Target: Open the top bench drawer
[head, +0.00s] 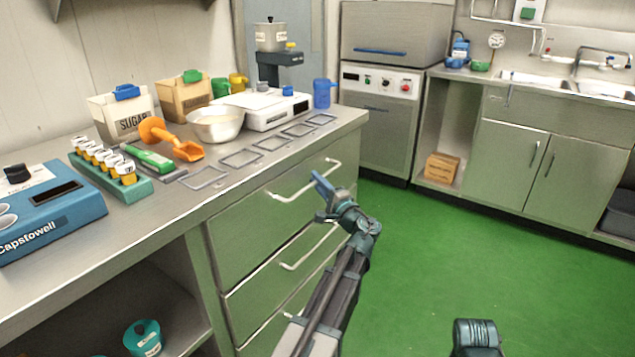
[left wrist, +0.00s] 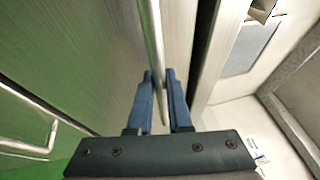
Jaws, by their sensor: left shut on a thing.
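The top bench drawer (head: 245,215) is the uppermost green front under the steel bench top, and it looks flush with the bench in the head view. Its pale bar handle (head: 287,197) runs along the front and also crosses the left wrist view (left wrist: 152,35). My left gripper (head: 319,183) is at the handle, shut on the bar. In the left wrist view the two blue fingers (left wrist: 160,80) lie on either side of the bar. A dark link of my right arm shows at the bottom of the head view; its gripper is out of view.
Lower drawers with bar handles (head: 306,252) sit beneath. The bench top holds a blue scale (head: 50,210), a rack of jars (head: 130,188), an orange scoop (head: 185,150) and a metal bowl (head: 216,127). The green floor (head: 440,270) in front of the drawers is clear.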

